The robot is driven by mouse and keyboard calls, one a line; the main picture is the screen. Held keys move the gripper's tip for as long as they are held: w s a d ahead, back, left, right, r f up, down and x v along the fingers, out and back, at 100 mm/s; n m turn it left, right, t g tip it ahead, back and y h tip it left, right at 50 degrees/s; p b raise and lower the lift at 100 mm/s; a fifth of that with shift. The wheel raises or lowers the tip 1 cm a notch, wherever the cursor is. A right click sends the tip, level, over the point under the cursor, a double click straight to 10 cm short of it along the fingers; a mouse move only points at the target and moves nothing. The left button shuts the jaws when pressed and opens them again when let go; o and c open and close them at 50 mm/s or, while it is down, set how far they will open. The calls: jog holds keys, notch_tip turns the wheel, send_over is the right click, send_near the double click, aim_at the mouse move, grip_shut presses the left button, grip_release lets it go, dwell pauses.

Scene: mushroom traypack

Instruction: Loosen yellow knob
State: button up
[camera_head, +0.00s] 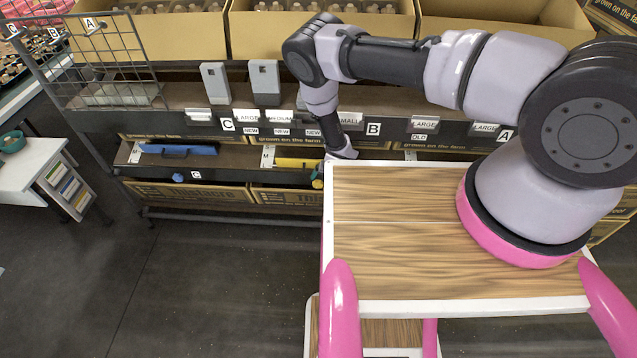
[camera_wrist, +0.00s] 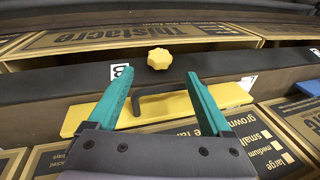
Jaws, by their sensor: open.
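The yellow knob (camera_wrist: 159,58), lobed like a star, sits on the dark rail (camera_wrist: 60,78) in the wrist view. In the head view, a small part of the knob (camera_head: 317,184) shows at the cart's left edge. My gripper (camera_wrist: 156,74) is open, its two teal fingers spread apart. The knob appears just past the fingertips, roughly centred between them, and nothing is held. The yellow bar (camera_wrist: 160,107) with a black bent handle lies below the knob in the wrist view, partly behind the fingers. In the head view my gripper is mostly hidden.
A blue bar (camera_head: 180,149) and blue knob (camera_head: 178,177) are farther left along the shelf. Printed cardboard boxes (camera_wrist: 140,38) lie on both sides of the rail. My wood-topped cart (camera_head: 410,195) stands close to the shelf. Open floor (camera_head: 200,280) lies to the left.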

aim_at(318, 186)
jog(key=x, duration=0.9)
grip_shut()
